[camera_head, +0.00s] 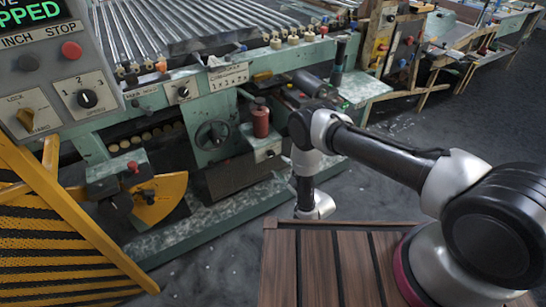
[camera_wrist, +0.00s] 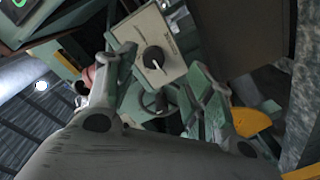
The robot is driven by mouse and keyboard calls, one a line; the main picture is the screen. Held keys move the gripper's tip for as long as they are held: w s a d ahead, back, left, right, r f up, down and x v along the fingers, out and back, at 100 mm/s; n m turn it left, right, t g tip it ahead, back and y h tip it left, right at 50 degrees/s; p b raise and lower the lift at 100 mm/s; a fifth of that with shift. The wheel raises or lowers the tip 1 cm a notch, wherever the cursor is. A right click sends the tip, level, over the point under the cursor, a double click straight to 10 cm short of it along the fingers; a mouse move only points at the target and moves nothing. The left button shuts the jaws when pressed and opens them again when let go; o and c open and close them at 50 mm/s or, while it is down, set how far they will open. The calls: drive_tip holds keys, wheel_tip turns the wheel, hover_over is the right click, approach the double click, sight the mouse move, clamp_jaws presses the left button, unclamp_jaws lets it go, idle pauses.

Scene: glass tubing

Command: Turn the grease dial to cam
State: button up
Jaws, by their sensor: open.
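In the wrist view, a round black dial (camera_wrist: 154,59) with a pale pointer line sits on a light cream plate. The lettering on the plate is too small to read. My gripper (camera_wrist: 162,66) is open, with one finger on each side of the plate in this picture and nothing between them. I cannot tell how far the fingertips are from the dial. In the head view a small black dial (camera_head: 183,92) shows on the green machine's front; I cannot tell whether it is the same dial. My gripper is not clearly visible there.
A green handwheel (camera_head: 212,135) and a red canister (camera_head: 261,122) are on the machine. A grey control box (camera_head: 55,75) with knobs and buttons stands at upper left. A yellow slatted guard (camera_head: 60,235) fills the lower left. Open floor (camera_head: 215,265) lies in front.

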sight(273, 156)
drive_tip(key=x, duration=0.5)
drive_tip(key=r+x, duration=0.1)
drive_tip(key=x, duration=0.1)
drive_tip(key=shift+w+a, duration=0.25)
drive_tip(key=shift+w, duration=0.1)
drive_tip(key=c, duration=1)
